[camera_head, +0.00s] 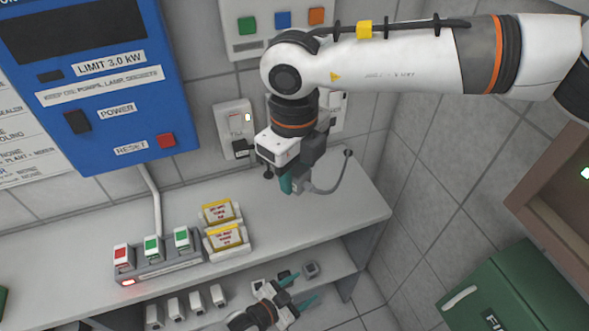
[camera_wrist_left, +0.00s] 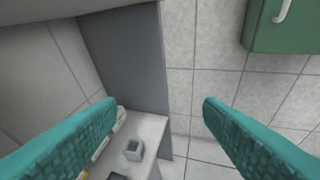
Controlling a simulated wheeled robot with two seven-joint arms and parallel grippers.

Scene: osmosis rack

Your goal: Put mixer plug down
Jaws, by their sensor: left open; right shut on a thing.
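My right gripper (camera_head: 287,185) is above the right part of the upper shelf (camera_head: 340,205), fingers pointing down. Its teal fingers are shut on the mixer plug (camera_head: 300,187), a small dark piece mostly hidden by the gripper. A grey cord (camera_head: 328,190) curves from it up to the right. I cannot tell whether the plug touches the shelf. My left gripper (camera_head: 302,291) is open and empty at the lower shelf, low in the picture. In the left wrist view its two teal fingers (camera_wrist_left: 160,108) are wide apart with nothing between them.
A strip with three switches (camera_head: 158,264) and two yellow-topped holders (camera_head: 226,238) stand on the upper shelf, left of my right gripper. Small white blocks (camera_head: 196,302) and a grey socket-like box (camera_wrist_left: 134,149) are on the lower shelf. A green cabinet (camera_head: 520,285) is at right.

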